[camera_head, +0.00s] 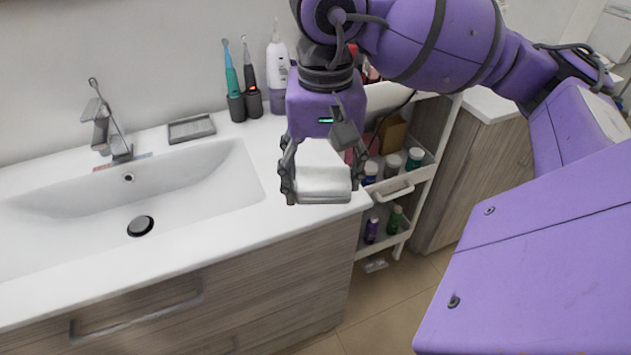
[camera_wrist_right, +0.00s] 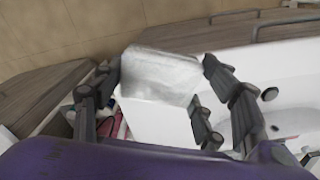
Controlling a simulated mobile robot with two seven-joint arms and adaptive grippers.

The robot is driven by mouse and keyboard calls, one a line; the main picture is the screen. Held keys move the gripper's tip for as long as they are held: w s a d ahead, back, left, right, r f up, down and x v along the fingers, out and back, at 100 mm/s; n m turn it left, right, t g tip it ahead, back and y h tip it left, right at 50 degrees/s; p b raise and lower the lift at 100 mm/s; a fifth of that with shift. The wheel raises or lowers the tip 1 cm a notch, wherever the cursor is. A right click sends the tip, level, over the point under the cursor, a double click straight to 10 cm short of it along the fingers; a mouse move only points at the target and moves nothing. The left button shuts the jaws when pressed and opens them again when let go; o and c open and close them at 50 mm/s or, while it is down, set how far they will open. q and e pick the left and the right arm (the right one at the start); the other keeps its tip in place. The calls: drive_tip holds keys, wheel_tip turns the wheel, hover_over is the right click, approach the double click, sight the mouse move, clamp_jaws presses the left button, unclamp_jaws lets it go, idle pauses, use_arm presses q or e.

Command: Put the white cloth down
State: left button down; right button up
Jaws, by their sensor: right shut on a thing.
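The white cloth (camera_head: 323,183) is a folded, block-like stack held between the fingers of my right gripper (camera_head: 322,186). My right gripper points down over the right end of the white sink counter, near its front edge. Whether the cloth touches the counter cannot be told from the head view. In the right wrist view the cloth (camera_wrist_right: 160,75) sits between the two fingers of the same gripper (camera_wrist_right: 155,85), with the white counter behind it. My left gripper is not in view.
The sink basin (camera_head: 60,210) and faucet (camera_head: 110,130) are left of the cloth. Two electric toothbrushes (camera_head: 242,90) and a white bottle (camera_head: 278,70) stand at the back. A soap dish (camera_head: 191,129) lies behind the basin. A narrow cart (camera_head: 395,187) with bottles stands right of the counter.

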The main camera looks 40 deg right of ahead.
drive_tip(key=w+d+f, duration=0.2)
drive_tip(key=w, duration=0.1)
drive_tip(key=w+d+f, duration=0.1)
drive_tip(key=w+f, duration=0.2)
drive_tip(key=w+d+f+p, duration=0.1)
drive_tip(key=w+d+f, duration=0.1)
drive_tip(key=w, duration=0.1)
drive_tip(key=shift+d+f, duration=0.35)
drive_tip(key=shift+f, duration=0.05)
drive_tip(key=shift+w+d+f, duration=0.15)
drive_tip(key=shift+w+f, duration=0.15)
drive_tip(key=shift+f, duration=0.1)
drive_tip(key=shift+w+d+f, duration=0.1)
drive_tip(key=shift+w+f, duration=0.1)
drive_tip(key=shift+f, duration=1.35)
drive_tip(key=shift+f, duration=0.15)
drive_tip(key=o, duration=1)
